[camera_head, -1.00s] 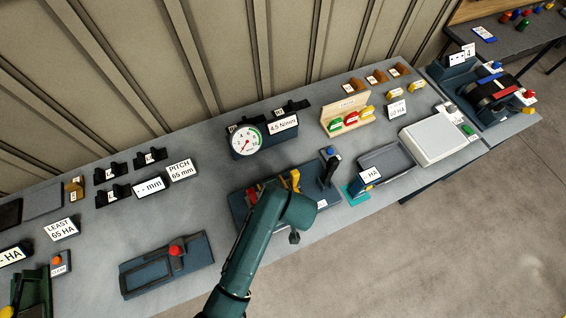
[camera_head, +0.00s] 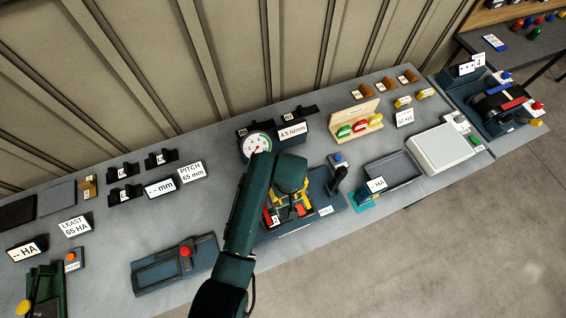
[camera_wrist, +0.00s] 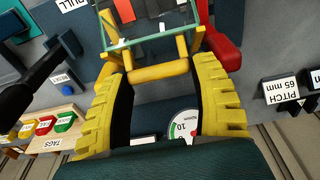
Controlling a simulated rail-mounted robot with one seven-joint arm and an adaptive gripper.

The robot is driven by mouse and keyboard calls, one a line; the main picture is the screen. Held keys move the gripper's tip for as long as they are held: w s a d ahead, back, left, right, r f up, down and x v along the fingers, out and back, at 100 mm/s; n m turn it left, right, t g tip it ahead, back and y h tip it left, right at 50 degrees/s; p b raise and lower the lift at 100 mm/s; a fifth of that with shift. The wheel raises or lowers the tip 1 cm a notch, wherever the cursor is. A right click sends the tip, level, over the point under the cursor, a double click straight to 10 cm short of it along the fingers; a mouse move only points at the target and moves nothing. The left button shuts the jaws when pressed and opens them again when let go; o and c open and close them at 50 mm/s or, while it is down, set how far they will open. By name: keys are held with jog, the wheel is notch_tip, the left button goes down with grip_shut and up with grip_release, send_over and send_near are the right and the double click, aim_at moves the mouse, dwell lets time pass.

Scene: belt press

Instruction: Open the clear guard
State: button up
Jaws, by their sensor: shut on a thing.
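The clear guard (camera_wrist: 150,25) is a see-through panel with pale green edges at the top of the wrist view. Its yellow handle bar (camera_wrist: 160,72) crosses below it on two yellow brackets. My gripper (camera_wrist: 160,65) has its yellow ribbed fingers on either side of this bar and is shut on it. In the head view my arm covers much of the blue press base (camera_head: 330,205), and the guard's exact tilt is hard to tell there. Red and yellow parts of the press show beside and below my wrist.
A tag rack (camera_head: 353,118) is at back right.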

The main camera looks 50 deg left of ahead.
jog(key=shift+w+a+r, duration=0.2)
jog(key=shift+a, duration=0.4)
jog(key=shift+w+a+r, duration=0.25)
jog(key=shift+a, duration=0.35)
jog(key=shift+w+a+r, duration=0.2)
jog(key=shift+a, duration=0.4)
jog(key=o, duration=1.3)
jog(key=shift+r, duration=0.1)
jog(key=r, duration=0.4)
jog(key=d+r, duration=0.1)
jog(key=r, duration=0.6)
jog(key=shift+s+d+r, duration=0.25)
jog(key=shift+r, duration=0.1)
